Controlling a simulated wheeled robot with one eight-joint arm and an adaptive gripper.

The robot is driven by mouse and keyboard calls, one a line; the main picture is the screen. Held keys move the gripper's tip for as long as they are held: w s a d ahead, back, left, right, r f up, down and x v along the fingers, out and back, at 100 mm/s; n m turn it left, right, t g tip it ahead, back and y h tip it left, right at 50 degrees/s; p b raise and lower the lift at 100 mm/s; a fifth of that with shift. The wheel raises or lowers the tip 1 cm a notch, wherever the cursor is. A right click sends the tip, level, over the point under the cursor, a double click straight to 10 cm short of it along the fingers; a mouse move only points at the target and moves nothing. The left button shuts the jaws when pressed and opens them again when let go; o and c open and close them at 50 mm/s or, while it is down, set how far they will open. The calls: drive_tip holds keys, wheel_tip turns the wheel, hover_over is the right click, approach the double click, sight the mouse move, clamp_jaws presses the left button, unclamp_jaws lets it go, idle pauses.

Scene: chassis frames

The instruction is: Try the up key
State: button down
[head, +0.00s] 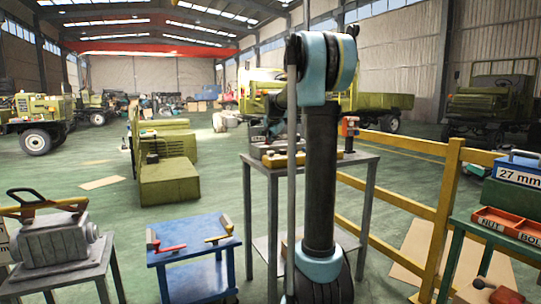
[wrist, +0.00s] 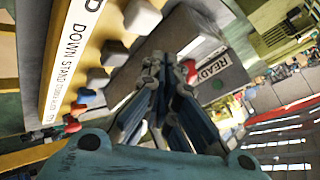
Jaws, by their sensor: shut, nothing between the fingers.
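In the wrist view, a yellow panel (wrist: 72,40) carries a white label strip with "DOWN STAND" and further small letters. I see no label reading "up" and cannot tell which key is that one. My gripper (wrist: 168,78) is shut and empty, its fingertips by a grey box (wrist: 195,40) with a "READY" label (wrist: 211,66). I cannot tell whether they touch anything. In the head view, my arm hides much of the panel (head: 280,160) on a grey table.
A blue cart (head: 195,255) and a table with a grey machine (head: 55,240) stand at the left. A yellow railing (head: 445,190) runs at the right, beside a green bench with a red tray (head: 508,222).

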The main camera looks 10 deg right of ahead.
drive_tip(key=shift+f, duration=1.1)
drive_tip(key=shift+s+a+f, duration=0.1)
drive_tip(key=shift+f, duration=0.9)
idle(1.6)
drive_tip(key=shift+r, duration=0.15)
idle(0.3)
drive_tip(key=shift+r, duration=0.95)
drive_tip(key=shift+r, duration=2.5)
